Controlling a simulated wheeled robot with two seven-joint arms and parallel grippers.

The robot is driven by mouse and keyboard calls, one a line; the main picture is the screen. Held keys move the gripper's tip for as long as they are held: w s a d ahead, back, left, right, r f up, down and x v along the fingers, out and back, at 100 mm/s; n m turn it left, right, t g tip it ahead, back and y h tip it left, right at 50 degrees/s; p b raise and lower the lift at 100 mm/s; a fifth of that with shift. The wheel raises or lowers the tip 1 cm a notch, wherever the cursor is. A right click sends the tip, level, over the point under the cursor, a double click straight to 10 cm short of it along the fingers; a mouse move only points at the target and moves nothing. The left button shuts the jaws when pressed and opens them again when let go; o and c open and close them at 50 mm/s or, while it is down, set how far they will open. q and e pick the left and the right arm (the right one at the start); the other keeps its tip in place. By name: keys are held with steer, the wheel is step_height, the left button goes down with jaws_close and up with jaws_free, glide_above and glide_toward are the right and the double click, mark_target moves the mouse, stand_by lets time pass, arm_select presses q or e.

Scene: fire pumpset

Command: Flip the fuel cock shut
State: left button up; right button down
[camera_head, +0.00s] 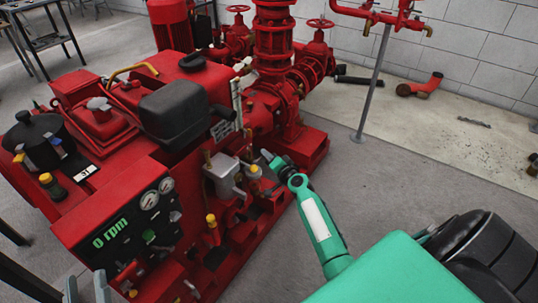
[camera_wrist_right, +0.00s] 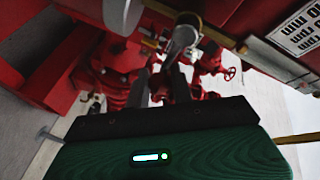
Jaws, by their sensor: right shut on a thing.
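A small fitting with a yellow top (camera_head: 254,170), which looks like the fuel cock, sits beside a grey box on the near side of the red pumpset (camera_head: 180,115). My right gripper (camera_head: 270,160) reaches in from the right, close to it. The exact contact and the lever's angle are too small to tell. My left gripper (camera_head: 87,289) is open and empty at the lower left.
A gauge panel (camera_head: 135,220) reading 0 rpm faces the front left. A black air-filter-like housing (camera_head: 187,112) stands above the grey box (camera_head: 223,175). Red pipes and valves (camera_head: 290,50) stand behind. The floor to the right is mostly clear around a thin post (camera_head: 376,85).

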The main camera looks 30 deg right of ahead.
steer(key=shift+f, duration=0.15)
steer(key=c, duration=1.3)
jaws_free()
steer(key=shift+o, duration=0.2)
steer(key=shift+s, duration=0.6)
arm_select(q)
step_height(320, 180, down, 6)
steer(key=d+g+p, duration=0.1)
steer(key=g, duration=0.2)
steer(key=shift+d+g, duration=0.4)
arm_select(e)
steer(key=s+r, duration=0.1)
steer(key=s, duration=1.1)
steer(key=shift+s+a+r, duration=0.25)
steer(key=shift+a+r, duration=0.05)
arm_select(q)
steer(key=shift+s, duration=0.1)
